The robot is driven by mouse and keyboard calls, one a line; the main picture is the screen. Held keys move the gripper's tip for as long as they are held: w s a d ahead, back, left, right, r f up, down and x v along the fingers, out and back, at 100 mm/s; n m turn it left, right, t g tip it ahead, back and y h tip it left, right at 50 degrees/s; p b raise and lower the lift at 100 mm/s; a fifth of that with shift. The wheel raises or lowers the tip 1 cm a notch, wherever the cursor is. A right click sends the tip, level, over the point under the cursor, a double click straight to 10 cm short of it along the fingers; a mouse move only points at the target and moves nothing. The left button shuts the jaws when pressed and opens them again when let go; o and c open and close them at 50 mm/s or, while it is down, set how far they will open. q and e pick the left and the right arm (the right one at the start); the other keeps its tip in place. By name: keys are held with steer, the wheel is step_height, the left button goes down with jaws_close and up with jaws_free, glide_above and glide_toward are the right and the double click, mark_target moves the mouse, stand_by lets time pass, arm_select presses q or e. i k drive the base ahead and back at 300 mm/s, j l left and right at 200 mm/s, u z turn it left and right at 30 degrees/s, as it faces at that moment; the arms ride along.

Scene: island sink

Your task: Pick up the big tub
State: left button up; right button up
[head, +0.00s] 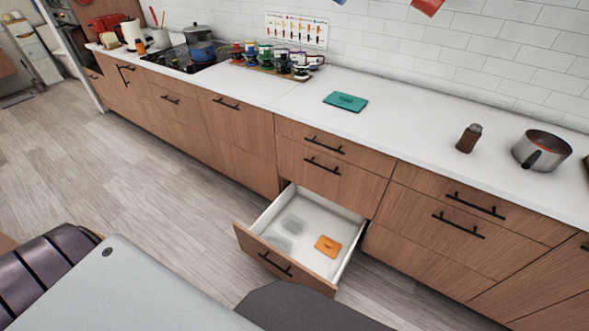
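An open bottom drawer (251,243) juts out from the wooden cabinets. Inside it lie two pale translucent pieces that look like tubs, one farther back (292,225) and one nearer the drawer front (278,243). They are faint, and I cannot tell which is bigger. A flat orange lid-like piece (328,246) lies at the right of the drawer. A flat teal lid-like piece (345,102) lies on the white counter above. Neither of my grippers is in view.
The white counter (400,120) is clear around the teal piece. A brown shaker (469,138) and a saucepan (541,150) stand to its right, several cups and jars (285,62) to its left. Wooden floor (120,170) lies open left of the drawer.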

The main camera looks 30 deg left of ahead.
mark_target(279, 241)
steer(key=k+j+u, duration=0.15)
steer(key=u, duration=0.25)
steer(key=k+j+u, duration=0.1)
steer(key=u, duration=0.3)
